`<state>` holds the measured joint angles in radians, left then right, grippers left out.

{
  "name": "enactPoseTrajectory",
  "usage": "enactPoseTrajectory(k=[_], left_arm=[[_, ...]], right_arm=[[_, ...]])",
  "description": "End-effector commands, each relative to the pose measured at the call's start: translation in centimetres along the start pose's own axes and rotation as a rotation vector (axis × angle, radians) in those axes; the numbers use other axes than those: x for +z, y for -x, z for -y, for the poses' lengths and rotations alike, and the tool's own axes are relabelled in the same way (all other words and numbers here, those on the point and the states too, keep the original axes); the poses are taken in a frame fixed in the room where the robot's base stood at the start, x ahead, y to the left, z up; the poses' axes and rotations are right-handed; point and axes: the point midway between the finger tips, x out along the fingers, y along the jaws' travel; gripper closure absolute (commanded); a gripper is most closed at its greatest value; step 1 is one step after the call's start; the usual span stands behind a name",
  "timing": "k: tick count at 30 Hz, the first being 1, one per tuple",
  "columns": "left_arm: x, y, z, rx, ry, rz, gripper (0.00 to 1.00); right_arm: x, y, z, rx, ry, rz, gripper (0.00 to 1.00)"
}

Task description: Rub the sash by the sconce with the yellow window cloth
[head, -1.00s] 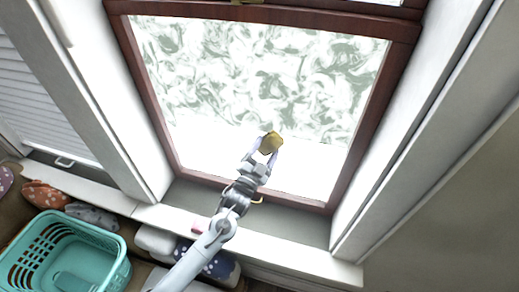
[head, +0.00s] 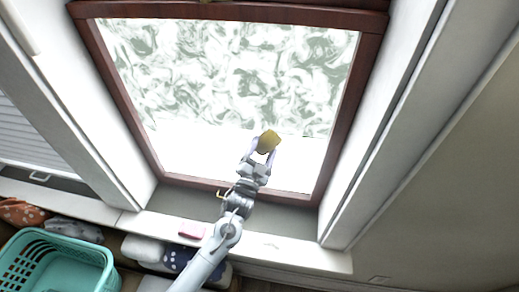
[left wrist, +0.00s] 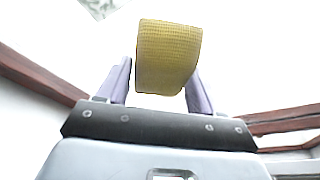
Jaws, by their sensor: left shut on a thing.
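The sash is a dark red-brown window frame (head: 112,100) around a pane (head: 230,80). The pane's upper part shows swirled grey-green smears, and a lower band is plain white. My left gripper (head: 261,155) is in front of the lower pane, shut on the yellow window cloth (head: 268,141). In the left wrist view the cloth (left wrist: 168,58) is a folded, textured yellow pad between the two purple-grey fingers (left wrist: 160,90). I cannot tell whether the cloth touches the glass. No sconce shows, and my right gripper is not in view.
A teal basket (head: 90,250) stands at the lower left. A pink block (head: 192,230) lies on the white sill (head: 285,252). Cushions, one dark with white dots (head: 178,260), lie below the sill. White side walls flank the window recess.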

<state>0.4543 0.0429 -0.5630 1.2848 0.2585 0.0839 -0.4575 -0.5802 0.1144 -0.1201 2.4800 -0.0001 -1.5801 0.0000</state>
Motion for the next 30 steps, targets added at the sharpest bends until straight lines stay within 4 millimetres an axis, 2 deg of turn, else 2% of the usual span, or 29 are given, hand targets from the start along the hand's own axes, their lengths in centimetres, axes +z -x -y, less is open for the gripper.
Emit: enactPoseTrajectory(k=[11, 30], left_arm=[[-1.4, -0.7, 1.4, -0.001, 0.0, -0.001, 0.58], [0.8, 0.1, 4.2, -0.003, -0.002, 0.001, 0.58]], right_arm=[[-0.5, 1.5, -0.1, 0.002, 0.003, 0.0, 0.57], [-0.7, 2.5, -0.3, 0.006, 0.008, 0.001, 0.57]])
